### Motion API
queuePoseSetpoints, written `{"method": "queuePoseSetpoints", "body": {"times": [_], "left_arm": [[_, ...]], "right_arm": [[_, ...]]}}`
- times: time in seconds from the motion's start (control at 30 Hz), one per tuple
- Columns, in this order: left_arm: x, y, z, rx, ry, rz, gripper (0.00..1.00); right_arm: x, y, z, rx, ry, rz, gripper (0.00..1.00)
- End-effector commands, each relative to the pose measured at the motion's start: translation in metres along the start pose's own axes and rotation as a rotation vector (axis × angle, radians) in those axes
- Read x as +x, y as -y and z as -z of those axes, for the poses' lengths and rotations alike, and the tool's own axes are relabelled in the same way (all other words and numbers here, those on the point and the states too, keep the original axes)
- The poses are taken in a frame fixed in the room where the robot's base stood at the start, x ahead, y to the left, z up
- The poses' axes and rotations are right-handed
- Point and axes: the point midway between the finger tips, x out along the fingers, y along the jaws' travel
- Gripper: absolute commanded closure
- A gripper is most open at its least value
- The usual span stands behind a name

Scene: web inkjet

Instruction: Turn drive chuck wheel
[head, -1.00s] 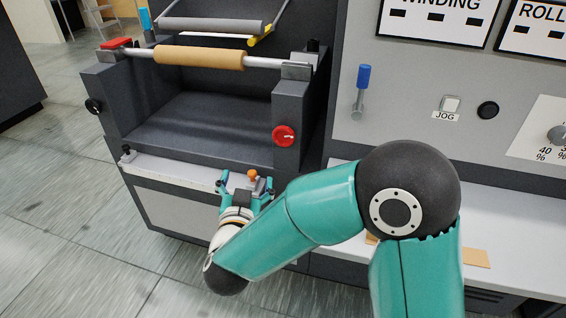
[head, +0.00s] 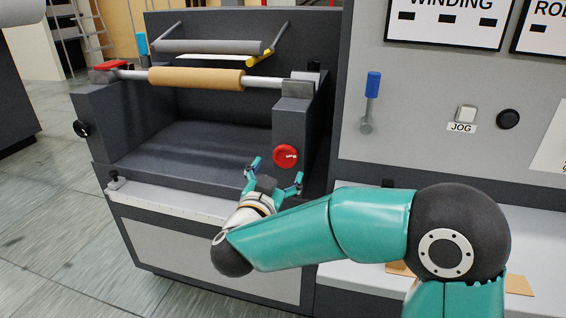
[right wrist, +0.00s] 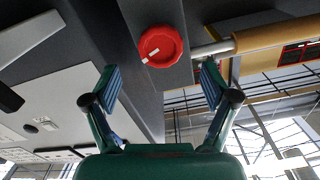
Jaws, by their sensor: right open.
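The red chuck wheel (head: 285,156) is on the front of the right side block of the unwind stand, under the right end of the roll shaft. It shows a white mark on its face in the right wrist view (right wrist: 161,46). My right gripper (head: 275,176) is open and empty, just below and in front of the wheel. In the right wrist view the two fingers (right wrist: 160,80) stand wide apart, with the wheel beyond them and between their lines. Gripper and wheel look apart. My left gripper is not in view.
A brown roll (head: 197,78) sits on the shaft above the dark bay. A black knob (head: 81,128) is on the left side block. A blue-handled lever (head: 373,86), the JOG button (head: 466,114) and a black knob (head: 508,119) are on the grey panel at right. A white ledge (head: 180,202) runs below the bay.

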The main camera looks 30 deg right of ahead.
Motion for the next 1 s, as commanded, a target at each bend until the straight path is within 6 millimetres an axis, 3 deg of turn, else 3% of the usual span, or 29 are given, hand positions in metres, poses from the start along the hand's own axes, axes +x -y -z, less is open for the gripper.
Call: {"method": "queuePoseSetpoints", "body": {"times": [0.1, 0.3, 0.5, 0.77, 1.0], "left_arm": [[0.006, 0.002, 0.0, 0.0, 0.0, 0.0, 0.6], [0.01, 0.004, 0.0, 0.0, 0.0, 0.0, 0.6], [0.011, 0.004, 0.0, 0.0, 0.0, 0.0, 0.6], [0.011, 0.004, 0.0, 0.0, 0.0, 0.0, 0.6], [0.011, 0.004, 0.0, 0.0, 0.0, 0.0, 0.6]], "right_arm": [[0.026, -0.002, -0.002, 0.001, -0.001, -0.005, 0.15], [0.054, -0.001, -0.002, 0.0, 0.0, -0.002, 0.15], [0.065, -0.001, -0.001, -0.001, 0.0, 0.0, 0.15], [0.066, -0.001, 0.0, -0.001, 0.0, 0.0, 0.15], [0.066, -0.001, 0.0, -0.001, 0.0, -0.001, 0.53]]}}
